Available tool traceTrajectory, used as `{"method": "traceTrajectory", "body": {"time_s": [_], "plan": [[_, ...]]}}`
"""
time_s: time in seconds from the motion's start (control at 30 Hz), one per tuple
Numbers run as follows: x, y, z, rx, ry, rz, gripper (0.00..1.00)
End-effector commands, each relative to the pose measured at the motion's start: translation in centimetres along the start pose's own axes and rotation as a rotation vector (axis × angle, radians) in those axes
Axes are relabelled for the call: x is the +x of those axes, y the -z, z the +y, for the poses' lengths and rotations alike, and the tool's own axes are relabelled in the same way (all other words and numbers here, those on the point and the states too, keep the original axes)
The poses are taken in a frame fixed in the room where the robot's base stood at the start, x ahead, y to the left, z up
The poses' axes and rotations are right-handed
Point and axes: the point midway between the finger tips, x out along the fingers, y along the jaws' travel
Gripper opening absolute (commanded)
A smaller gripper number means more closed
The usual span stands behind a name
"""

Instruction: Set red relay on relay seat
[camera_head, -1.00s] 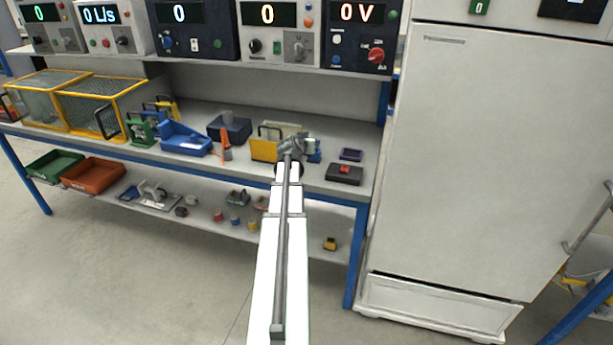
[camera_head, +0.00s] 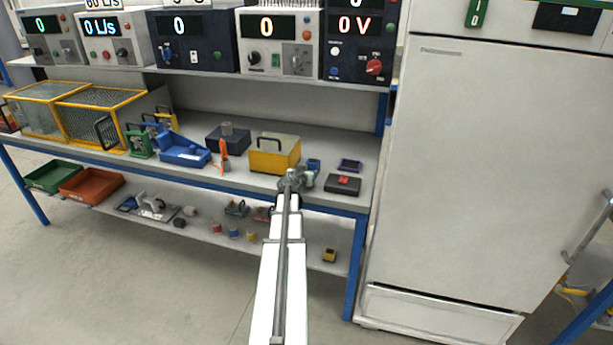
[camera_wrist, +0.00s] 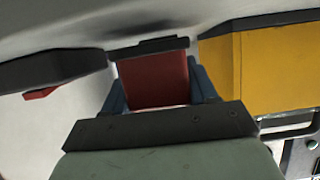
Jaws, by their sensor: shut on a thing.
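In the wrist view, my gripper (camera_wrist: 154,88) has its two dark fingers closed on the red relay (camera_wrist: 152,76), a plain red block. The relay is hidden in the head view.
A yellow box (camera_head: 268,158) with a black handle stands left of the blue piece. The bench's blue front edge (camera_head: 330,209) is close.

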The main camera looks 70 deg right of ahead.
Motion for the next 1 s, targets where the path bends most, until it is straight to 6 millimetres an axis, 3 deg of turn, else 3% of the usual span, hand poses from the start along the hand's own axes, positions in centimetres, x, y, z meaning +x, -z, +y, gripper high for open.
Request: {"method": "traceTrajectory", "body": {"time_s": [0.57,0.6,0.87,1.0], "plan": [[0.46,-1.06,-0.02,-0.001,0.001,0.001,0.26],[0.48,-1.12,-0.02,-0.001,0.001,0.001,0.58],[0.46,-1.09,-0.01,0.000,0.001,0.001,0.83],[0.45,-1.09,-0.01,0.000,0.001,0.001,0.83]]}}
